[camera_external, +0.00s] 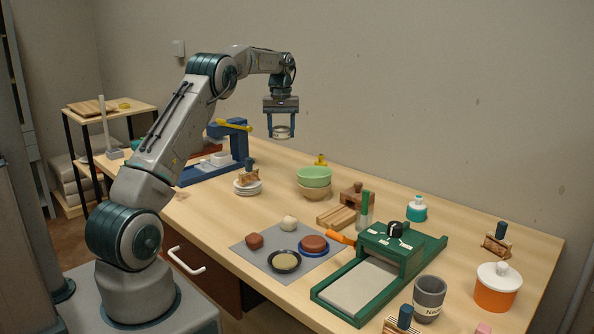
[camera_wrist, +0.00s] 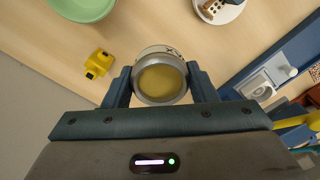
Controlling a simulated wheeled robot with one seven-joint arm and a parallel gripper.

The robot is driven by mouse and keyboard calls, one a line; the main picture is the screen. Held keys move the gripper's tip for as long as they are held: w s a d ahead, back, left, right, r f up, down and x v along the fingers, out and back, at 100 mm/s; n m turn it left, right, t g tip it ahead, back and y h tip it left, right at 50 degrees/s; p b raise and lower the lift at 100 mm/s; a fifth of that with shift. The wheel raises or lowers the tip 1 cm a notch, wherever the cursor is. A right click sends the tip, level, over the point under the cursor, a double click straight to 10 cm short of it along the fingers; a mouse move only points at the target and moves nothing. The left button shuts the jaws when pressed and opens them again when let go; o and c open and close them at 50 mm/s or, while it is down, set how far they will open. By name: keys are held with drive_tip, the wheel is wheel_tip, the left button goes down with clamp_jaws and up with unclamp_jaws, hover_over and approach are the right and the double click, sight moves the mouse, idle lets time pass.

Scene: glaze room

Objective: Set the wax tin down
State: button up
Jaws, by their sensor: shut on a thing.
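The wax tin (camera_wrist: 160,80) is a short round tin with a silvery rim and yellow wax inside, seen from above in the wrist view. My gripper (camera_wrist: 160,84) is shut on it, with one blue finger on each side. In the external view my gripper (camera_external: 282,131) points down and holds the wax tin (camera_external: 281,132) in the air above the back of the table. The tin looks upright. Its underside is hidden in the wrist view.
Stacked bowls (camera_external: 314,177) and a small yellow thing (camera_external: 320,160) stand right of my gripper. White dishes (camera_external: 247,188) and a blue press-like stand (camera_external: 238,140) are to the left. A green slab roller (camera_external: 380,260) fills the front right. Bare table (camera_external: 280,165) shows below my gripper.

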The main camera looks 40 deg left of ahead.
wheel_tip(320, 180, down, 5)
drive_tip(key=p, duration=0.4)
hover_over(261, 174)
wheel_tip(261, 174, down, 6)
drive_tip(key=shift+f, duration=0.25)
drive_tip(key=shift+f+p, duration=0.4)
drive_tip(key=shift+f, duration=1.65)
drive_tip(key=shift+f, duration=0.25)
drive_tip(key=o, duration=1.2)
drive_tip(key=shift+c, duration=0.2)
drive_tip(key=shift+r, duration=0.1)
